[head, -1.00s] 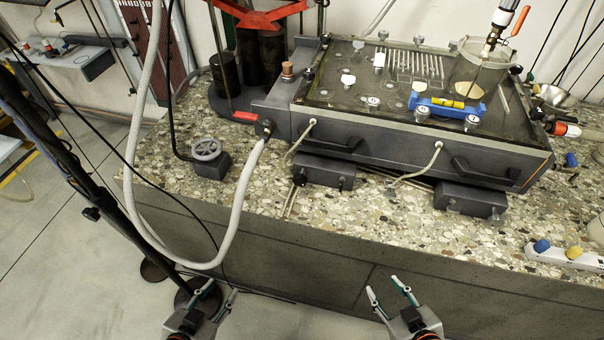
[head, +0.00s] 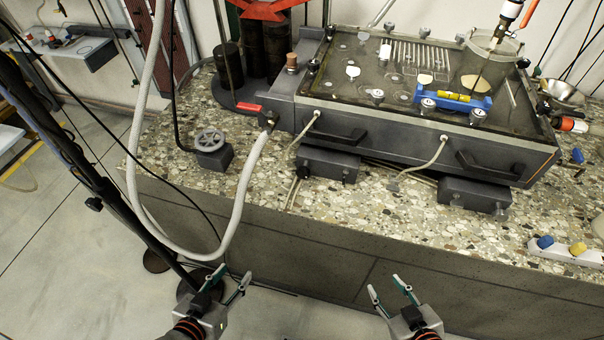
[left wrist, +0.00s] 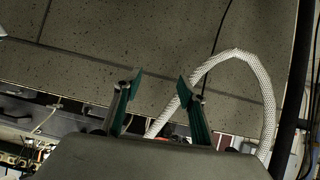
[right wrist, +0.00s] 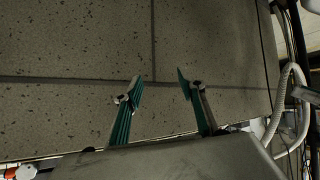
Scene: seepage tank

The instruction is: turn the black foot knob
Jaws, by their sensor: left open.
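The tank stands on two dark foot blocks on the speckled bench. The left foot block (head: 325,163) carries a small dark knob (head: 302,171) at its front left, and the right foot block (head: 475,196) has small, greyer knobs low on its front. Which one is the black foot knob is too small to tell surely. My left gripper (head: 234,275) is open and empty, in front of the bench and below its edge; its fingers also show in the left wrist view (left wrist: 158,88). My right gripper (head: 386,286) is open and empty before the bench front, further right.
A thick pale hose (head: 240,195) loops down over the bench edge near my left gripper. A grey handwheel (head: 211,142) stands left of the tank (head: 380,120). A white strip with coloured knobs (head: 563,251) lies at right.

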